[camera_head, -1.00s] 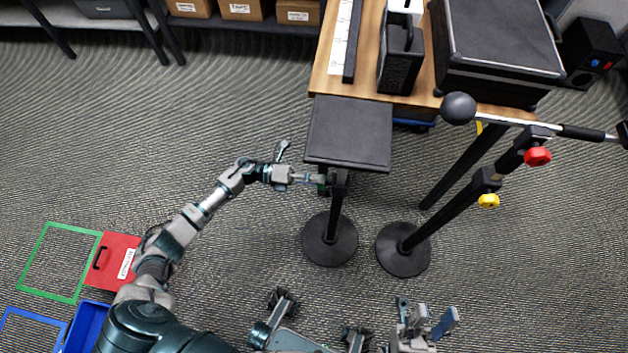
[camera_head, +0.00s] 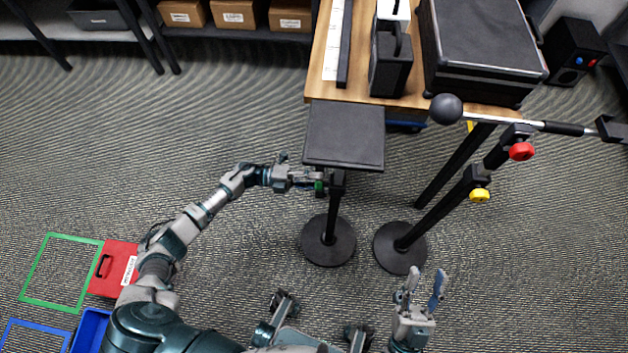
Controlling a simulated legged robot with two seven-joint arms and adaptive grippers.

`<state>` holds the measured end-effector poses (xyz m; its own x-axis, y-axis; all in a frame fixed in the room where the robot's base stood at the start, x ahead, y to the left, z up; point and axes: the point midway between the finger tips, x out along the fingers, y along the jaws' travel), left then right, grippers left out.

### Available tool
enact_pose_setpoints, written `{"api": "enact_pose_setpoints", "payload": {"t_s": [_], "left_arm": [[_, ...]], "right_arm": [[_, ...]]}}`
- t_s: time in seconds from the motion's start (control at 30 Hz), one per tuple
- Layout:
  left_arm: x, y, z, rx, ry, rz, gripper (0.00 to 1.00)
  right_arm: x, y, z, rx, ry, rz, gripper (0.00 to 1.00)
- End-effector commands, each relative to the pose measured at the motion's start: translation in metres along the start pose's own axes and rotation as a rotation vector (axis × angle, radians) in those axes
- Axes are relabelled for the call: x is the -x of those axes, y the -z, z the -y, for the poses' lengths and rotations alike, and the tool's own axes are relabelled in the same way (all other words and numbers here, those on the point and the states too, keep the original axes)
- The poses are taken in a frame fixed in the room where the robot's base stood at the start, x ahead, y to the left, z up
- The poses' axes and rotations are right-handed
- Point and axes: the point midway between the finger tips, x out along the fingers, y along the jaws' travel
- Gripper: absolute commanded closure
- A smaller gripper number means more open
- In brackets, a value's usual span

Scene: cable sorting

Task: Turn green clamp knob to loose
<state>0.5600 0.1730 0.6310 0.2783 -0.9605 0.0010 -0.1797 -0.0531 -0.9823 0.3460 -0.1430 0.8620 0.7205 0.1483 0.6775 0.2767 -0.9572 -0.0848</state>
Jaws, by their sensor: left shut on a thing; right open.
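The green clamp knob (camera_head: 319,186) is on the left side of a black stand, just under its flat top plate (camera_head: 344,134). The stand's post (camera_head: 335,210) rises from a round base. My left gripper (camera_head: 314,178) reaches in from the left and is shut on the green knob, covering part of it. The knob's exact turn angle is too small to tell. My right gripper (camera_head: 424,285) is open and empty at the lower right, fingers pointing up in the picture, apart from the stands.
Right of the green-knob stand is a boom stand with a red knob (camera_head: 521,151), a yellow knob (camera_head: 480,195) and a black ball (camera_head: 446,109). A wooden table (camera_head: 320,88) holds black cases. A red box (camera_head: 112,270) lies at lower left. Carpet between is clear.

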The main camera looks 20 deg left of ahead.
Motion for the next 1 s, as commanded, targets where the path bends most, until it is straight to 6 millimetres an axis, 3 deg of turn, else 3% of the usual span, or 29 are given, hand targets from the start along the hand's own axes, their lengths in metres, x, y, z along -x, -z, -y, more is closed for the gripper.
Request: {"api": "enact_pose_setpoints", "payload": {"t_s": [0.3, 0.33, 0.4, 0.77, 0.87, 1.0], "left_arm": [[0.002, -0.001, -0.002, 0.003, -0.004, 0.005, 0.92], [0.002, -0.001, -0.002, 0.003, -0.004, 0.005, 0.52], [0.001, -0.001, -0.002, 0.003, -0.004, 0.004, 0.34], [0.003, 0.001, -0.001, 0.001, -0.003, 0.0, 0.33], [0.014, 0.0, -0.002, 0.002, -0.003, 0.001, 0.33], [0.043, -0.001, -0.003, 0.002, -0.005, 0.003, 0.33]], "right_arm": [[0.0, -0.001, 0.0, 0.0, 0.0, 0.0, 0.58], [0.0, -0.001, 0.0, 0.0, 0.0, 0.0, 0.58], [0.0, -0.001, 0.0, 0.0, 0.0, 0.0, 0.58], [0.0, 0.001, 0.0, 0.001, -0.001, -0.004, 0.58], [0.001, 0.002, 0.0, 0.001, 0.0, -0.004, 0.58], [0.0, 0.002, 0.0, 0.001, 0.0, -0.004, 0.58]]}}
